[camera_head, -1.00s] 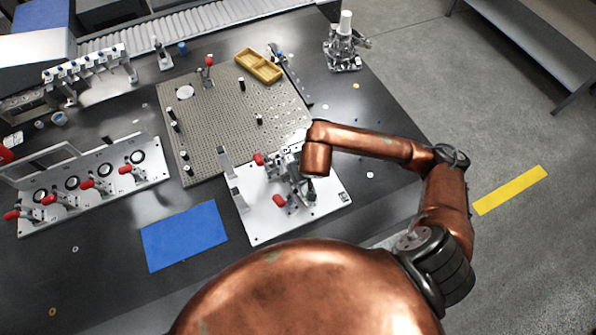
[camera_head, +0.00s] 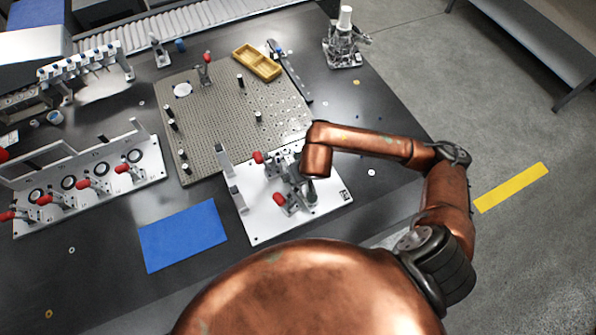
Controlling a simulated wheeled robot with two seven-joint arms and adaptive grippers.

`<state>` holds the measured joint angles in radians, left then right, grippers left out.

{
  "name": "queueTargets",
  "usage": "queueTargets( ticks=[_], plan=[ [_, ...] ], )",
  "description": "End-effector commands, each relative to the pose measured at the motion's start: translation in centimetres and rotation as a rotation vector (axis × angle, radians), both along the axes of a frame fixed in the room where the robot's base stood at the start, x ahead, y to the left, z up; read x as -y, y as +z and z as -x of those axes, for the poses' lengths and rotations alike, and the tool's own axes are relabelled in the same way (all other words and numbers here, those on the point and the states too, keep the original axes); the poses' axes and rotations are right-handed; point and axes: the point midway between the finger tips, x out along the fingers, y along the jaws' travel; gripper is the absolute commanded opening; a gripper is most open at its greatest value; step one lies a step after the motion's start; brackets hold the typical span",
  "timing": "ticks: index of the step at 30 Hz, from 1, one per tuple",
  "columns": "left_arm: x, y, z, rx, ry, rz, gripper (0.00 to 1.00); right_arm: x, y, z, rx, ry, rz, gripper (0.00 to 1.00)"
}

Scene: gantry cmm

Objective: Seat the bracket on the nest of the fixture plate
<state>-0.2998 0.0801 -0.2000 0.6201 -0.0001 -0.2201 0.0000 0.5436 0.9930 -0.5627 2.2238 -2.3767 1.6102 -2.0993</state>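The white fixture plate (camera_head: 262,222) lies near the front middle of the table, with two red-handled clamps (camera_head: 279,199) and grey upright blocks along its left edge. My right arm comes in from the right, and its wrist hangs over the plate. My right gripper (camera_head: 309,192) points down at the plate's right half, among the clamps. Its fingers are small and mostly hidden by the wrist, so I cannot see whether they hold anything. I cannot pick out the bracket or the nest clearly; the grey metal parts there run together. My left gripper is not in view.
A perforated plate (camera_head: 215,130) with black posts and a yellow tray (camera_head: 257,62) lies behind. A blue mat (camera_head: 183,236) is left of the fixture plate. A clamp rack (camera_head: 85,190) stands at far left. A metal device (camera_head: 343,45) stands at the back right.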

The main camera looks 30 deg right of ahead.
Motion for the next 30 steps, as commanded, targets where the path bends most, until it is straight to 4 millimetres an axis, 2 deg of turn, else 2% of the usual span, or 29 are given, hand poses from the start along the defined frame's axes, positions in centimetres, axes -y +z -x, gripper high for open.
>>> queueTargets(
  ticks=[13, 14, 22, 30],
  plan=[
    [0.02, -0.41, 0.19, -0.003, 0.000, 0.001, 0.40, -0.02, -0.41, -0.07, 0.002, 0.000, -0.001, 0.10],
    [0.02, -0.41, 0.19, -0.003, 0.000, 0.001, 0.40, -0.02, -0.40, -0.06, 0.002, 0.000, -0.001, 0.54],
    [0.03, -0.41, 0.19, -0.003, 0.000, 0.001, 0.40, -0.02, -0.47, -0.03, 0.001, 0.000, -0.001, 0.73],
    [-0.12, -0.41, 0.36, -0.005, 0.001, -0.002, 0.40, 0.01, -0.50, 0.07, -0.002, 0.001, 0.000, 0.73]
  ],
)
